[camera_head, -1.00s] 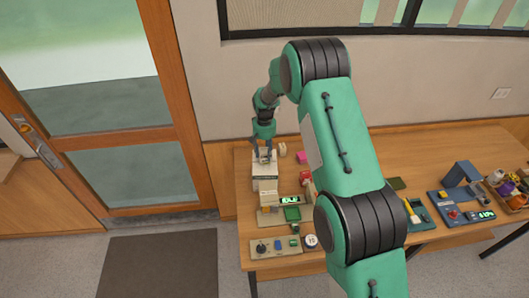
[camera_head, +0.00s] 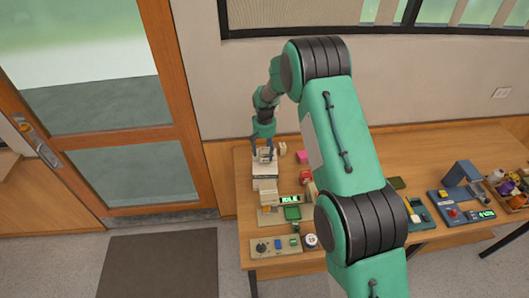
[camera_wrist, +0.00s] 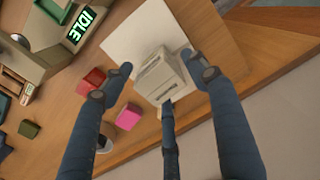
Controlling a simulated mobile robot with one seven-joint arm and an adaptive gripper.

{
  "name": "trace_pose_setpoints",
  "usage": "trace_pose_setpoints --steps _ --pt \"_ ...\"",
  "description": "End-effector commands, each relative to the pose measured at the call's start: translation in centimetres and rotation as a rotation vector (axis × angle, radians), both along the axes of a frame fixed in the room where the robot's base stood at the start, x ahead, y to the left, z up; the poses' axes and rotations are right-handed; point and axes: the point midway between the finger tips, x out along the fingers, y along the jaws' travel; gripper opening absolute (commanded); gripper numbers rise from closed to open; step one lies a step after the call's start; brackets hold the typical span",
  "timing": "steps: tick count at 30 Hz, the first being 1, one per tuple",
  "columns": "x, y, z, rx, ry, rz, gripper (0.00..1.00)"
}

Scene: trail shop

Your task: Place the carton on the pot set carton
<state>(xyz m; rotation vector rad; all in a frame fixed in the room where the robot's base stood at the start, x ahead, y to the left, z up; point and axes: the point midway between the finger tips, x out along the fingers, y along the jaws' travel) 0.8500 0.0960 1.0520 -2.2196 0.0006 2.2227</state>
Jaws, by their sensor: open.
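The small white carton (camera_wrist: 158,72) rests on the flat top of the larger white box, which appears to be the pot set carton (camera_wrist: 135,38). In the head view the pot set carton (camera_head: 265,172) stands at the left end of the table. My gripper (camera_wrist: 157,80) is open, with its dark blue fingers spread around the small carton. Gaps show between the side fingers and the carton, while the middle finger overlaps its near edge, and I cannot tell if it touches. In the head view my gripper (camera_head: 264,153) is just above the stack.
A pink box (camera_wrist: 128,117) and a red box (camera_wrist: 92,80) lie beside the stack. A device with a green "IDLE" display (camera_wrist: 80,25) is close by. A control panel (camera_head: 275,247) is at the table's front left. The wall is close behind.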

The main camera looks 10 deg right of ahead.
Motion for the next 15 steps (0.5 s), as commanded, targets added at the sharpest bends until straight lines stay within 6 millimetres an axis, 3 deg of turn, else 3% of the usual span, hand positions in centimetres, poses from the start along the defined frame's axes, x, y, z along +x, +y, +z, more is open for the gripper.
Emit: trace_pose_setpoints --steps 8,15 --pt "0.1 0.0 3.3 0.000 -0.003 0.000 0.59" --pt "0.1 0.0 7.3 0.000 -0.003 0.000 0.59"
